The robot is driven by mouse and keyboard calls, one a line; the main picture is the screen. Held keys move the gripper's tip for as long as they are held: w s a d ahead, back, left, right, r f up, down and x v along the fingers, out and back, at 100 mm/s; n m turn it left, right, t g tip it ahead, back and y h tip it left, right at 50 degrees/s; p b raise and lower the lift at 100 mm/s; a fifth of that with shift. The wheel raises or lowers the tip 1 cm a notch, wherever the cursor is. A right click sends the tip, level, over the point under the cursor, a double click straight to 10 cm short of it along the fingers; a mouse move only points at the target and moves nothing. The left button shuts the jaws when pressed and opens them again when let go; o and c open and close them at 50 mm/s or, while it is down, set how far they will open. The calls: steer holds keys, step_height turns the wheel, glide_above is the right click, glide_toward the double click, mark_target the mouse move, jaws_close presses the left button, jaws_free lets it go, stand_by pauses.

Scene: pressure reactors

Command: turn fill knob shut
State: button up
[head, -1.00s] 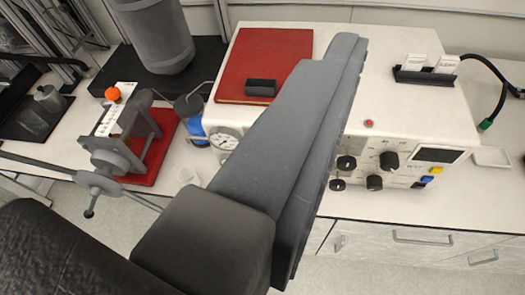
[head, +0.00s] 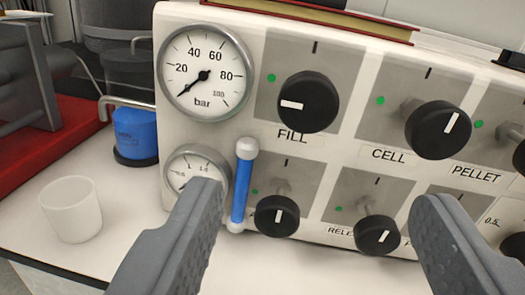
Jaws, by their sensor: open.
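The fill knob (head: 308,101) is a round black knob on the white panel, above the label FILL. Its white mark points left, away from the tick above it. A green dot is at the upper left of its grey plate. My gripper (head: 318,196) is open, with one finger at lower left and the other at lower right. The fingers are wide apart and nearer the camera. The fill knob shows above and between them, not touched. The large bar gauge (head: 205,72) left of the knob has its needle near the low end.
The cell knob (head: 438,130) is just right, its mark tilted up right. Two lower knobs (head: 277,215) (head: 377,235) sit below. A blue tube (head: 242,186) stands beside the small gauge (head: 197,172). A white cup (head: 71,209) and a blue bottle (head: 136,134) stand left.

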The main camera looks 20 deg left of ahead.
mark_target(308, 109)
steer(key=p+x, duration=0.2)
steer(key=x, duration=1.1)
steer(key=shift+w+f, duration=0.1)
steer(key=shift+f, duration=0.05)
steer(key=shift+w, duration=0.25)
